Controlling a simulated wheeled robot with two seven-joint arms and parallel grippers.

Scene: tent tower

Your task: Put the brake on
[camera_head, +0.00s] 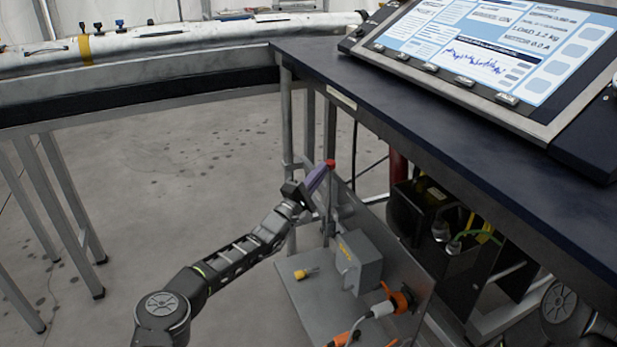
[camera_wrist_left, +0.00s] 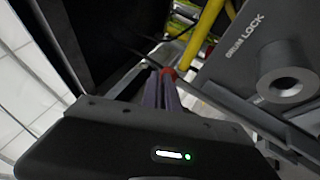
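A thin upright lever with a red knob (camera_head: 330,163) stands at the edge of the grey shelf (camera_head: 318,306) below the dark bench. My left gripper (camera_head: 317,178), with purple fingers, reaches it from the left. In the left wrist view the fingers (camera_wrist_left: 162,92) are nearly together, with the red knob (camera_wrist_left: 169,73) at their tips; they look shut on it. The tilted screen (camera_head: 490,45) has a small line that seems to read "BRAKE: ON", and shows load 1.2 kg and motor 0.0 A. My right gripper is out of view.
A grey box (camera_head: 358,262) and a yellow tagged piece (camera_head: 306,272) are on the shelf, with orange connectors (camera_head: 400,299) at its front. A plate marked "DRUM LOCK" (camera_wrist_left: 245,65) is close right of my left fingers. The bench edge overhangs the shelf.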

